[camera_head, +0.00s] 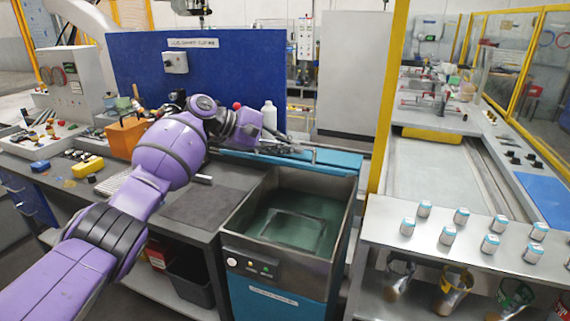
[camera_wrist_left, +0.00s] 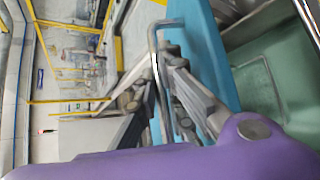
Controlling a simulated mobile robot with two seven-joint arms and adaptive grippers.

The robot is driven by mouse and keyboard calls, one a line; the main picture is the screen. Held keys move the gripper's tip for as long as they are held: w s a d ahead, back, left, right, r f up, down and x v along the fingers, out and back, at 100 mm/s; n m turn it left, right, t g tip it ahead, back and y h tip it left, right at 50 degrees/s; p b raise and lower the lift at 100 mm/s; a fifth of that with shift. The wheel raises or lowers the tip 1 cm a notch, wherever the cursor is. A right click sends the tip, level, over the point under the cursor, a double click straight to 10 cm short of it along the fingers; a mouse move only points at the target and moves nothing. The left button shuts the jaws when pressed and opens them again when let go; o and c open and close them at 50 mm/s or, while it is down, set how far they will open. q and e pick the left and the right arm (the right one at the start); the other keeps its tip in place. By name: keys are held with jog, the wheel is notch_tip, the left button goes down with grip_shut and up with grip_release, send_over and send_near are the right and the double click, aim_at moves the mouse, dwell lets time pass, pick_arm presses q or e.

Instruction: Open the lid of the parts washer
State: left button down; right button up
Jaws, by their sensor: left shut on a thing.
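The parts washer (camera_head: 275,285) is a blue cabinet with a steel-rimmed tank, front buttons and greenish liquid inside. Its tank is uncovered. The blue lid (camera_head: 336,159) is raised at the tank's back edge and shows as a narrow band; its exact angle is hard to tell. It also shows in the left wrist view (camera_wrist_left: 205,55). My left gripper (camera_head: 300,151) is at the lid's grey bar handle (camera_wrist_left: 153,55), with its fingers (camera_wrist_left: 165,105) shut around the bar. The arm partly hides the bench behind it. My right gripper is out of view.
A grey workbench (camera_head: 200,208) with an orange box (camera_head: 125,138) and a white bottle (camera_head: 269,116) adjoins on the left. A blue panel (camera_head: 230,75) stands behind. A yellow post (camera_head: 389,100) and a shelf with several small cans (camera_head: 447,235) are on the right.

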pick_arm(q)
jog(key=shift+w+d+r+b, duration=0.25)
jog(key=shift+w+r+b, duration=0.15)
jog(key=shift+w+r, duration=0.3)
jog(key=shift+w+d+r+n+g+y+b, duration=0.15)
jog(key=shift+w+r+g+b, duration=0.15)
jog(key=shift+r, duration=0.25)
jog(key=shift+w+d+r+n+g+y+b, duration=0.1)
jog(key=shift+w+r+n+g+y+b, duration=0.1)
jog(key=shift+w+r+b, duration=0.25)
jog(key=shift+r, duration=0.2)
